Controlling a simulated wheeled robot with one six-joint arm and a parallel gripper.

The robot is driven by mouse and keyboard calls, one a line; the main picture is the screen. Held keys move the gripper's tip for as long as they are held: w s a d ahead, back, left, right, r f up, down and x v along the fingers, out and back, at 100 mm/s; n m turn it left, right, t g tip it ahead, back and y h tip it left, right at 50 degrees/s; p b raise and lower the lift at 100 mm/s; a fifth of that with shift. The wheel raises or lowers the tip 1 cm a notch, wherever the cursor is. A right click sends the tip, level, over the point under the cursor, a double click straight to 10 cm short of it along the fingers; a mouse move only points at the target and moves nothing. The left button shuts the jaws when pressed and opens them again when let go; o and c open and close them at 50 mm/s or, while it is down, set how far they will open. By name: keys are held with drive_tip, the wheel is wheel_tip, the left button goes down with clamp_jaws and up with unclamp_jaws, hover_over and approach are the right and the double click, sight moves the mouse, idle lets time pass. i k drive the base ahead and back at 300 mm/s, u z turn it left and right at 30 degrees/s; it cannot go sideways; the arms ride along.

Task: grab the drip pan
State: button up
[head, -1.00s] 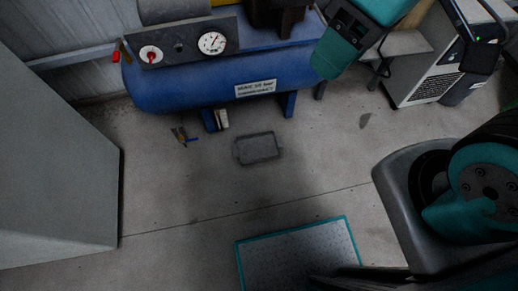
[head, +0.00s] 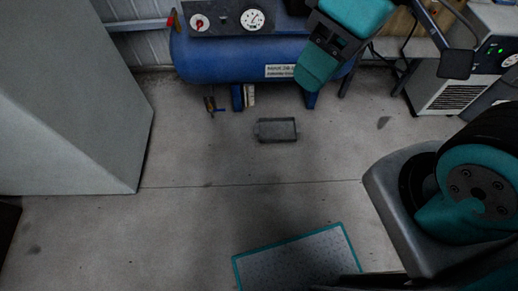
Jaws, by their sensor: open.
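The drip pan (head: 277,130) is a small, dark grey, shallow rectangular tray with a raised rim. It lies flat on the concrete floor near the middle of the head view, just in front of the blue compressor tank. My gripper (head: 387,64) shows at the upper right, with a teal part on its left and a black finger on its right. It is open, and no object shows between these parts. It is apart from the pan, above and to the right of it in the picture. Part of the gripper is cut off by the top edge.
The blue compressor tank (head: 240,60) with gauges stands on legs behind the pan. A big grey cabinet (head: 70,110) fills the left. A grey machine (head: 455,93) stands at right. The floor around the pan is clear.

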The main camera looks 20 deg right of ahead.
sight(284, 130)
drive_tip(key=u, duration=0.2)
drive_tip(key=k, duration=0.6)
drive_tip(key=u, duration=0.9)
drive_tip(key=i, duration=1.9)
drive_tip(key=z, duration=1.3)
drive_tip(key=i, duration=0.75)
drive_tip(key=z, duration=0.85)
